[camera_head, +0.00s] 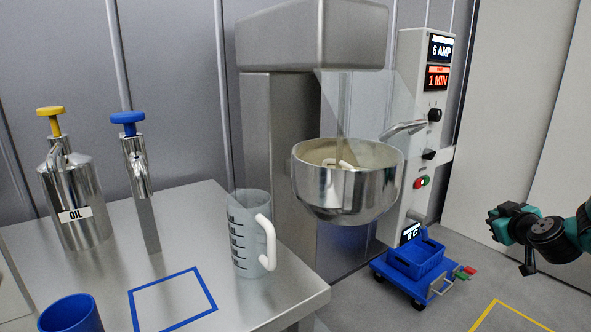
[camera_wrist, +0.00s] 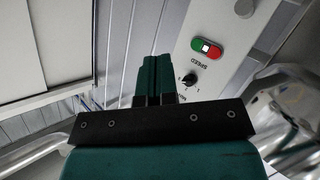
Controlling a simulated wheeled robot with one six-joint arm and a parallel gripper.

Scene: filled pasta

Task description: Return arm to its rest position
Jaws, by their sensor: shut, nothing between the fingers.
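My gripper (camera_wrist: 158,78) shows in the wrist view with its teal and black fingers together and nothing between them. In the head view part of my teal and black arm shows at the right edge, apart from the mixer and its control panel. The fingertips cannot be made out clearly there. In the wrist view a red and green switch (camera_wrist: 207,47) and a black speed knob (camera_wrist: 188,80) on the panel lie beyond my gripper, to its right.
The mixer bowl (camera_head: 347,180) hangs at the centre, and a blue cart (camera_head: 416,262) stands on the floor below the panel (camera_head: 408,90).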

